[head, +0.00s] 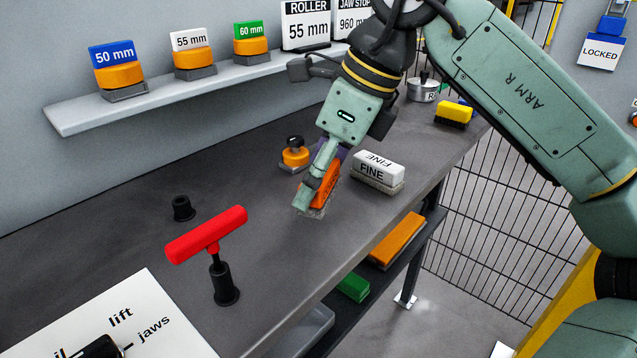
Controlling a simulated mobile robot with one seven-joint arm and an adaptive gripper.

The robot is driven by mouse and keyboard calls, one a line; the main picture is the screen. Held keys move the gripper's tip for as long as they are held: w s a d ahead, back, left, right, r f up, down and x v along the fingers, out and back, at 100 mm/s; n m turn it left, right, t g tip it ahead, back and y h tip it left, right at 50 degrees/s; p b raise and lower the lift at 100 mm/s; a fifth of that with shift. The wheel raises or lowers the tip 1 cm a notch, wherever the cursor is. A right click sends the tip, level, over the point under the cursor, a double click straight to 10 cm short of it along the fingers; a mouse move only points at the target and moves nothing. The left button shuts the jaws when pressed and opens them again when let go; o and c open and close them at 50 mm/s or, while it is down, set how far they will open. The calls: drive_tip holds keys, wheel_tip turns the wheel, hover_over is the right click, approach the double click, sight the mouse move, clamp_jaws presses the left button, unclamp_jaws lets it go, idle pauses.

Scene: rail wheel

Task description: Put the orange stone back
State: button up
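The orange stone (327,187) is an orange block with a grey underside, tilted on the dark workbench side of the picture. My gripper (318,191) points down with its fingers on either side of it and appears shut on it. The near finger hides part of the stone. I cannot tell whether its grey underside touches the bench. A white stone marked FINE (378,171) lies on the bench just to the right, apart from the gripper.
A small orange-and-black knob (294,155) stands close left of my gripper. A red T-handle (207,235) stands upright at the front left. A lower shelf holds an orange block (397,239) and a green block (353,287). The bench (110,222) has free room at left.

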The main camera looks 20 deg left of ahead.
drive_tip(key=shift+w+a, duration=0.1)
drive_tip(key=shift+w, duration=0.1)
drive_tip(key=f, duration=0.1)
drive_tip(key=w+f, duration=0.1)
drive_tip(key=shift+a+f+p, duration=0.15)
drive_tip(key=shift+f+p, duration=0.2)
drive_tip(key=shift+f, duration=0.5)
drive_tip(key=shift+f, duration=0.2)
drive_tip(key=o, duration=1.3)
drive_tip(key=shift+r, duration=0.1)
